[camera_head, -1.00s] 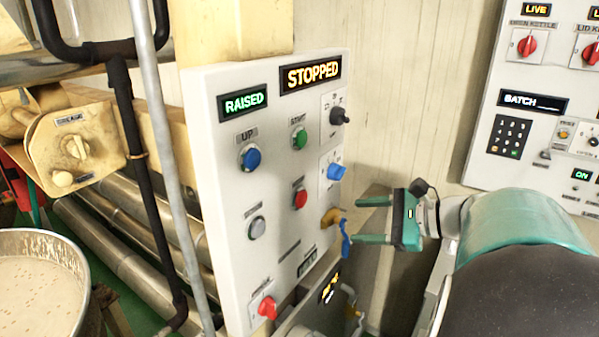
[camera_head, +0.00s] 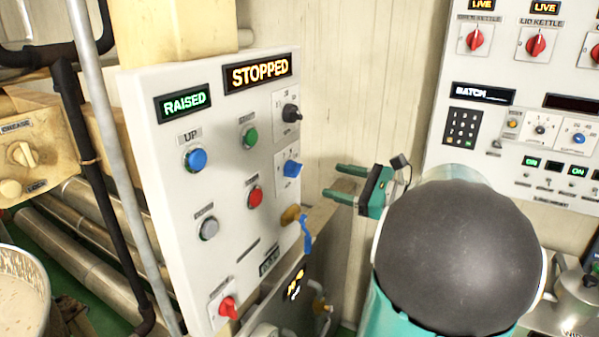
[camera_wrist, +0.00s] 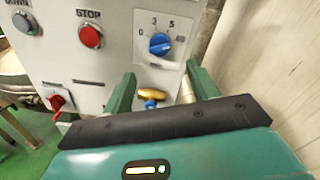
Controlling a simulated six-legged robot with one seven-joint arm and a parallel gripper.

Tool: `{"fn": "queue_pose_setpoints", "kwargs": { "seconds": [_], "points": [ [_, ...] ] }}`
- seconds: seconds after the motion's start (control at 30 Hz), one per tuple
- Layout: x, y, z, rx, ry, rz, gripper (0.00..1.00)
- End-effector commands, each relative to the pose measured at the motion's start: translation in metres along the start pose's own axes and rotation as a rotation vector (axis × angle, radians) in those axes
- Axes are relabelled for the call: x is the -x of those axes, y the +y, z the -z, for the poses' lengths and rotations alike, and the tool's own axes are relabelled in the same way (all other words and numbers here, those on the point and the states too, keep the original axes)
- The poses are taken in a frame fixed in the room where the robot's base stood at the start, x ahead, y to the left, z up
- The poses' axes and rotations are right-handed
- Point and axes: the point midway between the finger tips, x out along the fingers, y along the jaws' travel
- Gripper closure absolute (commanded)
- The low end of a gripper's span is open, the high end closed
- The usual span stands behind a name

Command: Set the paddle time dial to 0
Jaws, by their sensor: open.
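A blue dial (camera_head: 292,168) sits on a small white plate on the right side of the white control panel (camera_head: 225,225). In the wrist view the blue dial (camera_wrist: 160,44) shows with a scale marked 0, 3 and 5 around it. I cannot make out its name or exactly where it points. My gripper (camera_head: 332,182) is open and empty, to the right of the dial and apart from it. In the wrist view its two fingers (camera_wrist: 160,75) point toward the panel, with the dial ahead, between and beyond the fingertips.
A black selector (camera_head: 291,113) is above the dial; a brass key (camera_head: 290,215) with a blue tag hangs below. A red button (camera_head: 255,197) is to the left. The sign (camera_head: 258,72) reads STOPPED. A second panel (camera_head: 440,165) stands at right. Bare wall lies between the panels.

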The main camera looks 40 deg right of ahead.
Motion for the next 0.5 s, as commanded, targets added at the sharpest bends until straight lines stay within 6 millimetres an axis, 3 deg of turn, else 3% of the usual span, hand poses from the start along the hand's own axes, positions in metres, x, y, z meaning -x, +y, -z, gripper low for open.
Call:
{"fn": "queue_pose_setpoints", "kwargs": {
  "seconds": [0.3, 0.5],
  "points": [
    [-0.065, 0.000, 0.000, 0.000, -0.002, -0.005, 0.41],
    [-0.094, 0.000, 0.000, 0.000, -0.002, -0.005, 0.41]
  ]
}}
